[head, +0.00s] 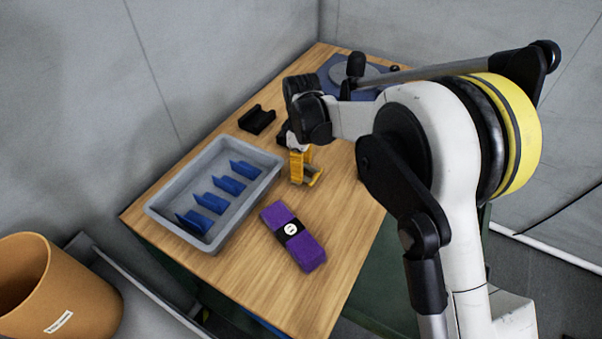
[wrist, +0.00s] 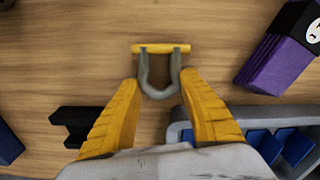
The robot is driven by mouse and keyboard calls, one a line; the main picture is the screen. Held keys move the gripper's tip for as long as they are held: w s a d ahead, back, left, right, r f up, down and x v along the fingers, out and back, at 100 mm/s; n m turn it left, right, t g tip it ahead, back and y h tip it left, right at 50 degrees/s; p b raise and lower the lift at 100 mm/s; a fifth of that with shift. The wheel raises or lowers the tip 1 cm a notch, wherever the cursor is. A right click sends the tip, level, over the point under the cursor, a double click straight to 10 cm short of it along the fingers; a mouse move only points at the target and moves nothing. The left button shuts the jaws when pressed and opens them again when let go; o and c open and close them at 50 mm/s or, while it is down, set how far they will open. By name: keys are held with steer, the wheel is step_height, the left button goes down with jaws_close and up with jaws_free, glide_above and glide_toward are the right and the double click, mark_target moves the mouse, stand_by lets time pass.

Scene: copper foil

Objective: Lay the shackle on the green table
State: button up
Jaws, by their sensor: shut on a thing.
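The shackle (wrist: 145,72) is a grey U-shaped bow with a yellow pin across its open end. In the wrist view it sits between the tips of my gripper's yellow fingers (wrist: 158,80), which are shut on it. In the head view my gripper (head: 302,173) points down over the middle of the table, with the shackle (head: 314,179) small and partly hidden at its tips. The table (head: 345,215) has a wood-coloured top and a dark green body below. I cannot tell whether the shackle touches the top.
A grey tray (head: 163,206) with blue dividers stands left of my gripper. A purple block with a black band (head: 303,249) lies in front. A black holder (head: 257,119) is behind. A blue mat (head: 328,72) lies at the back. Bare wood shows right of the purple block.

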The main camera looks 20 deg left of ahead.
steer(key=shift+f, duration=0.5)
steer(key=shift+f, duration=0.2)
steer(key=o, duration=1.2)
step_height(320, 180, up, 12)
steer(key=p, duration=0.3)
steer(key=shift+r+p, duration=0.2)
steer(key=shift+p, duration=0.2)
steer(key=shift+d+r, duration=0.1)
